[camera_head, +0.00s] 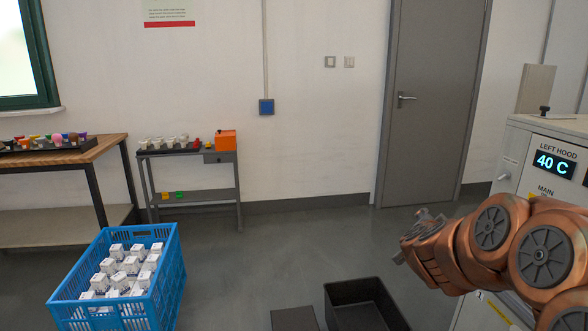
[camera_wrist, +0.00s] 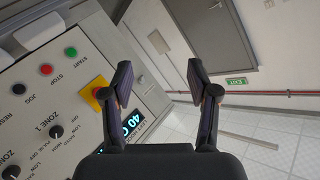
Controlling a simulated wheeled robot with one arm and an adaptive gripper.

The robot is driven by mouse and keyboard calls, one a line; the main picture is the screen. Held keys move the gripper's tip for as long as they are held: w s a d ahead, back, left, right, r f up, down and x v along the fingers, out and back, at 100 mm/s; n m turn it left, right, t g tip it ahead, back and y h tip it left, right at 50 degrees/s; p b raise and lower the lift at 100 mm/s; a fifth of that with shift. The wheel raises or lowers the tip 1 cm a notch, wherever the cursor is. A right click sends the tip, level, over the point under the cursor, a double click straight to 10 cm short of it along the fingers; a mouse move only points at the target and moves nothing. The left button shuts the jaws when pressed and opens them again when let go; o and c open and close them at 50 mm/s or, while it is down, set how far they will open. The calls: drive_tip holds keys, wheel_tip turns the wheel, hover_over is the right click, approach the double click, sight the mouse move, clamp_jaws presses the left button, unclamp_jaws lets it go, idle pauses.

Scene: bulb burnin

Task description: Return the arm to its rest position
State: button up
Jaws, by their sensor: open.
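My arm shows at the right of the head view, copper-coloured and bent, reaching left from the picture's edge. My gripper (camera_head: 415,232) is at its left end, over the floor and in front of the door; its fingers are hard to make out there. In the wrist view my gripper (camera_wrist: 157,82) shows two dark fingers spread apart with nothing between them. The wrist picture is tilted. The control panel (camera_wrist: 60,110) lies to the left of the fingers there, and the left finger overlaps its edge in the picture. I cannot tell the gap between them.
The hood cabinet (camera_head: 540,165) with a "40 C" display stands at right, close to my arm. A blue crate (camera_head: 165,290) of white boxes stands at lower left. A black bin (camera_head: 395,315) is on the floor. A shelf table (camera_head: 190,152) and workbench (camera_head: 105,148) line the wall. Mid-floor is clear.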

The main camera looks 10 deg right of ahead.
drive_tip(key=s+a+f+n+y, duration=0.2)
drive_tip(key=a+n+y, duration=0.2)
drive_tip(key=a, duration=0.6)
drive_tip(key=s+a+f+n+y, duration=0.1)
drive_tip(key=a+f+n+y, duration=0.3)
drive_tip(key=a, duration=0.6)
drive_tip(key=s+a+f+n+g+y, duration=0.1)
drive_tip(key=s+a+f+n+g, duration=0.15)
drive_tip(key=s, duration=0.45)
drive_tip(key=s+a+f+n+g+y, duration=0.1)
drive_tip(key=s+a+f+g, duration=0.2)
drive_tip(key=s, duration=0.4)
drive_tip(key=s+a+f+n+g+y, duration=0.1)
drive_tip(key=s+a+n+g, duration=0.2)
drive_tip(key=s, duration=0.4)
drive_tip(key=s+d+g+h, duration=0.25)
drive_tip(key=s+g, duration=0.35)
drive_tip(key=s, duration=1.1)
drive_tip(key=s+p+v, duration=0.2)
drive_tip(key=p+v, duration=0.7)
drive_tip(key=v, duration=0.1)
drive_tip(key=s+d+r+p+v, duration=0.1)
drive_tip(key=s+p+v, duration=0.1)
drive_tip(key=p+v, duration=0.7)
drive_tip(key=shift+s+d+r+t+y+p, duration=0.25)
drive_tip(key=shift+s+r+t+y+p, duration=0.15)
drive_tip(key=shift+s+p, duration=0.3)
